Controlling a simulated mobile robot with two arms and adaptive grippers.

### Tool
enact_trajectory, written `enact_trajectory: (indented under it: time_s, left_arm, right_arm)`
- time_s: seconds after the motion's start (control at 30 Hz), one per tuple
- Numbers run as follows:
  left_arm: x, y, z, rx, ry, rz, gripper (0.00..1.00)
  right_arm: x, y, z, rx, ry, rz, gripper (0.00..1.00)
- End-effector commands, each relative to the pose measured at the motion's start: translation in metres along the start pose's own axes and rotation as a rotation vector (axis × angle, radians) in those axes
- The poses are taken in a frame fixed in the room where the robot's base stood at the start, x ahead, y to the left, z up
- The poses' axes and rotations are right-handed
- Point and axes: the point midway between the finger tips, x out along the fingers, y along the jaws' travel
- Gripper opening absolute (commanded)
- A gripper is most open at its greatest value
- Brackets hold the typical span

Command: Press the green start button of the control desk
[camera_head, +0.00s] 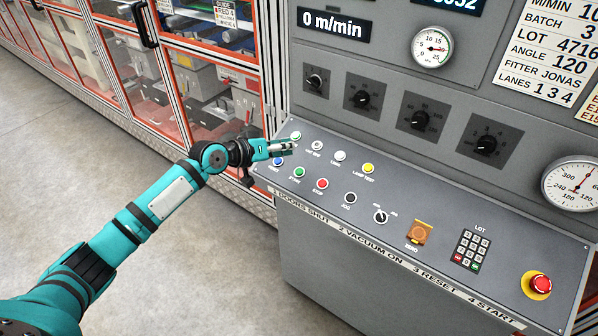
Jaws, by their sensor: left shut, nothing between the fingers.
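The green start button (299,172) is on the sloped panel of the grey control desk (440,228), in the front row near its left end. The label below it reads START. My left gripper (289,147) comes in from the left and is shut and empty. Its tips are over the panel's left end, a little above and left of the green button in the picture. I cannot tell whether the tips touch the panel. My right gripper is not in view.
A blue button (277,161) is left of the green one and a red button (322,184) right of it. A pale green button (295,135) is close behind my gripper tips. A red emergency button (540,284) is at the far right.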

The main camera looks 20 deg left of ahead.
Motion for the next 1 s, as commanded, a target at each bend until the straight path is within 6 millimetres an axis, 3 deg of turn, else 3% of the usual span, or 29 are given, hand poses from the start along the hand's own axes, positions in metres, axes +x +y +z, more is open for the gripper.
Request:
enact_trajectory:
  time_s: [0.53, 1.0]
  left_arm:
    - [0.05, -0.037, 0.039, -0.001, 0.001, 0.001, 0.0]
    - [0.059, -0.043, 0.043, 0.0, 0.0, 0.0, 0.0]
  right_arm:
    - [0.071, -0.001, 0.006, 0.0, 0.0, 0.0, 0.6]
    - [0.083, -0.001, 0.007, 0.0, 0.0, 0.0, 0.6]
